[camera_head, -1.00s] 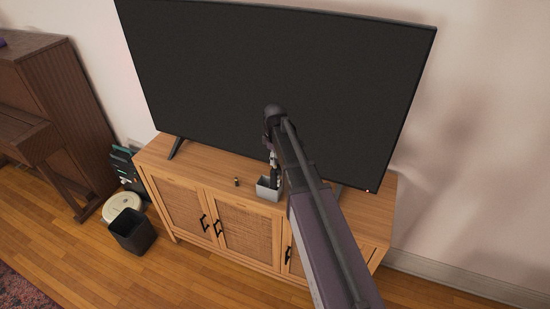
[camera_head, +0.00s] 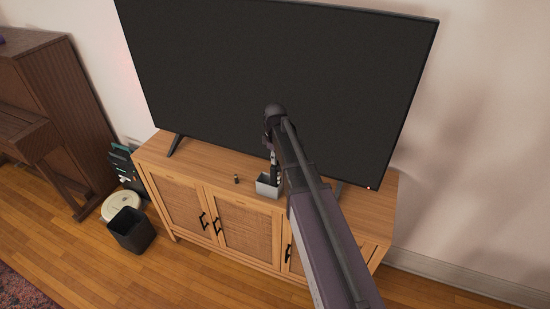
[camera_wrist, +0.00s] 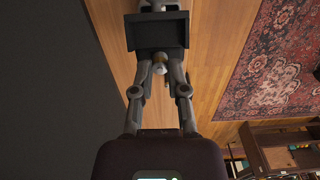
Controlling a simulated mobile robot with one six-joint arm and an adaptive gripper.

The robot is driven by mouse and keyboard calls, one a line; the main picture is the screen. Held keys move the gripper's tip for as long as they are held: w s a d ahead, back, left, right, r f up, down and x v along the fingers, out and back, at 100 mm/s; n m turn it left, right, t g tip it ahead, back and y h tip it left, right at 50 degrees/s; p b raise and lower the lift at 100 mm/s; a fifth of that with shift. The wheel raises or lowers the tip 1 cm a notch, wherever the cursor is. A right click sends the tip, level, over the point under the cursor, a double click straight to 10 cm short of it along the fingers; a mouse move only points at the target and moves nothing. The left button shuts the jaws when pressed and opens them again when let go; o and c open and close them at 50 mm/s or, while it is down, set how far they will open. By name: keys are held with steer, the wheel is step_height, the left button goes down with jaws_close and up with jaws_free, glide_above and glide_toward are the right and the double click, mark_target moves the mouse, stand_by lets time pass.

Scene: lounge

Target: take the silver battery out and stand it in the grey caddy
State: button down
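The grey caddy (camera_head: 264,188) is a small open box on the wooden cabinet top, in front of the TV. It shows as a dark box at the top of the wrist view (camera_wrist: 158,38). My gripper (camera_head: 275,178) points down at the caddy, with its tips at or just above the opening. In the wrist view my fingers (camera_wrist: 158,70) close in on the small silver battery (camera_wrist: 159,69), which shows end-on between them with a brass-coloured bit behind. The battery's lower part and the fingertips are largely hidden.
A small dark battery with a gold end (camera_head: 236,180) stands on the cabinet (camera_head: 195,160) left of the caddy. The large black TV (camera_head: 270,80) rises close behind. A dark bin (camera_head: 132,230) and a round pale device (camera_head: 121,207) are on the floor at left.

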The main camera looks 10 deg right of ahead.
steer(key=shift+r, duration=0.25)
steer(key=shift+r+p, duration=3.45)
steer(key=shift+p, duration=0.3)
